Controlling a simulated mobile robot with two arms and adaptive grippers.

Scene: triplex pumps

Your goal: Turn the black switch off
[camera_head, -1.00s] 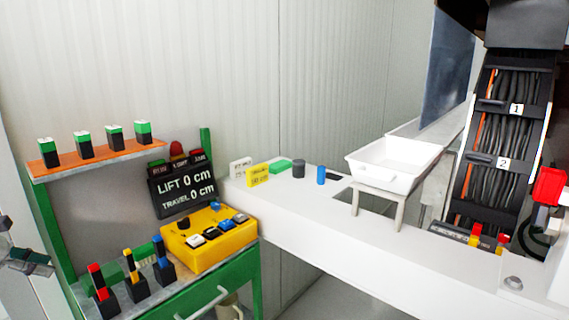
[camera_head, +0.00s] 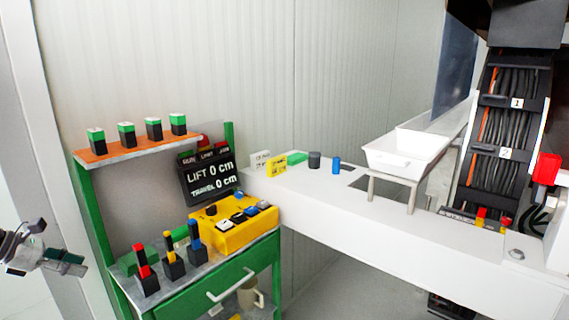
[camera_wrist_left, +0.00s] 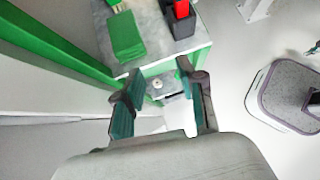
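The yellow control box (camera_head: 235,232) sits on the green bench at left centre in the head view. Its top carries a black knob (camera_head: 210,210) and several small blue, white and dark switches (camera_head: 240,215). I cannot read which way the dark ones are set. My left gripper (camera_head: 72,264) is at the left edge, clear of the bench and well left of the box. In the left wrist view its two teal-padded fingers (camera_wrist_left: 158,94) are apart with nothing between them. The box is not in that view. A dark piece at the right edge there may be my right gripper.
Red, yellow and blue upright switches (camera_head: 172,262) stand before the box on the green bench (camera_head: 225,275). An orange shelf (camera_head: 140,148) with several green-topped blocks is above. A black display (camera_head: 210,180) reads LIFT 0 cm, TRAVEL 0 cm. A white counter (camera_head: 390,235) extends right.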

